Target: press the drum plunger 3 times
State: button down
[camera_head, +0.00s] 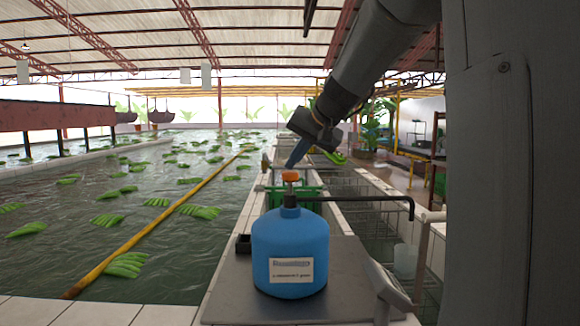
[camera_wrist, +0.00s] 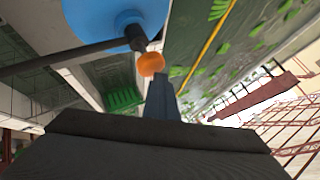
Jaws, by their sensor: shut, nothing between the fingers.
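The blue drum (camera_head: 290,252) stands upright on a grey metal plate, with a white label on its front. Its plunger has an orange knob (camera_head: 290,176) on a black neck, and a black spout reaches out to the right. My gripper (camera_head: 296,158) is shut and empty, pointing down just above the orange knob; touching or slightly apart I cannot tell. In the wrist view, the closed fingers (camera_wrist: 161,92) end close to the orange knob (camera_wrist: 151,64), and part of the blue drum (camera_wrist: 100,18) shows at the top.
The grey plate (camera_head: 345,285) lies on a tiled ledge beside a water basin (camera_head: 130,215) with floating green banana bunches. A yellow pole (camera_head: 150,228) crosses the water. A green crate (camera_head: 310,191) and wire racks stand behind and right of the drum.

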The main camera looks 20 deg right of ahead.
aim_at(293, 173)
jog(key=shift+r, duration=0.45)
notch_tip(293, 173, up, 6)
jog(key=p, duration=0.5)
dwell(1.0)
jog(key=shift+r, duration=0.2)
dwell(1.5)
notch_tip(293, 173, down, 6)
jog(key=shift+f+b, duration=0.15)
jog(key=shift+b, duration=0.3)
dwell(0.8)
